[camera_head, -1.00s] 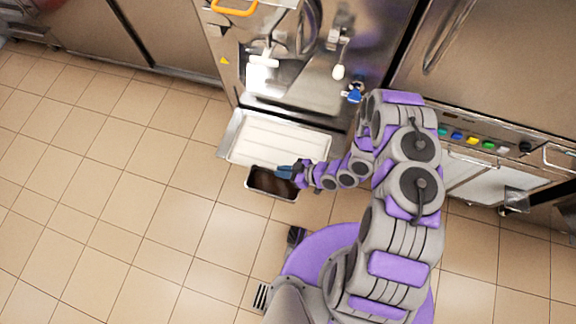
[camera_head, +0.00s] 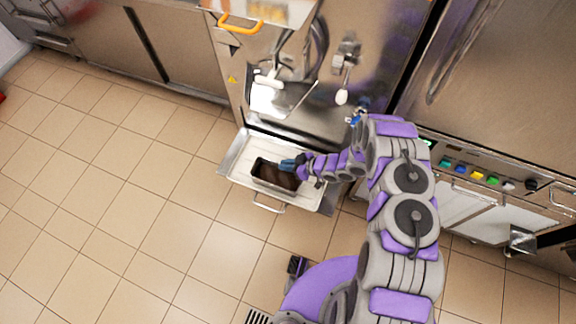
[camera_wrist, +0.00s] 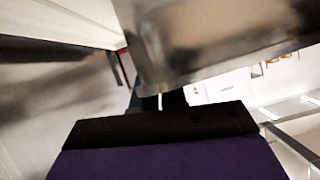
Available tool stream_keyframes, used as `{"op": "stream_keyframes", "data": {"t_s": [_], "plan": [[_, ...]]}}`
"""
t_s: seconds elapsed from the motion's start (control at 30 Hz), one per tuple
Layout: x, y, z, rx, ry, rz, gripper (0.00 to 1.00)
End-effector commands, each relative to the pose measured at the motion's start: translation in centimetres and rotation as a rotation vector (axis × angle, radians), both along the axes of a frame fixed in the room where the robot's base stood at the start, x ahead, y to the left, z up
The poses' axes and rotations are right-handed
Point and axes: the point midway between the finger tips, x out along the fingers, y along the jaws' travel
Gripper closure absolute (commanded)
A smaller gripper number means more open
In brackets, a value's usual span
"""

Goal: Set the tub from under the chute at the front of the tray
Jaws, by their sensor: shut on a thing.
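The tub (camera_head: 272,178) is a small metal pan with dark brown contents. In the head view it shows over the front-middle part of the tray (camera_head: 234,161), a shallow metal tray jutting from the freezer's foot. My gripper (camera_head: 290,164) reaches in from the right and is shut on the tub's right end. In the wrist view a grey metal surface (camera_wrist: 215,45), likely the tub, fills the upper middle close to the fingers. I cannot tell whether the tub touches the tray floor or hangs just above it.
The batch freezer (camera_head: 290,70) stands behind the tray, with a white-knobbed lever (camera_head: 342,96) and an orange handle (camera_head: 240,24). A wire handle (camera_head: 268,206) sticks out at the tray's front. Another machine with coloured buttons (camera_head: 477,173) stands right. Tiled floor (camera_head: 110,190) is clear on the left.

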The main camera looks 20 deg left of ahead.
Motion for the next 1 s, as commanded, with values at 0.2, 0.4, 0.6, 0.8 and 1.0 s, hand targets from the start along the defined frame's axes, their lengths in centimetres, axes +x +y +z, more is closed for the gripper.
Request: {"op": "stream_keyframes", "data": {"t_s": [0.2, 0.4, 0.6, 0.8, 1.0], "plan": [[1.5, 0.2, -0.1, 0.003, -0.002, 0.003, 1.00], [2.1, -0.3, -1.0, 0.013, 0.000, 0.002, 1.00], [2.0, -0.1, -3.6, 0.008, 0.002, 0.003, 1.00], [2.0, 0.4, -3.7, 0.000, 0.000, 0.004, 1.00], [2.1, 0.2, -3.6, 0.003, 0.000, 0.003, 0.69]]}}
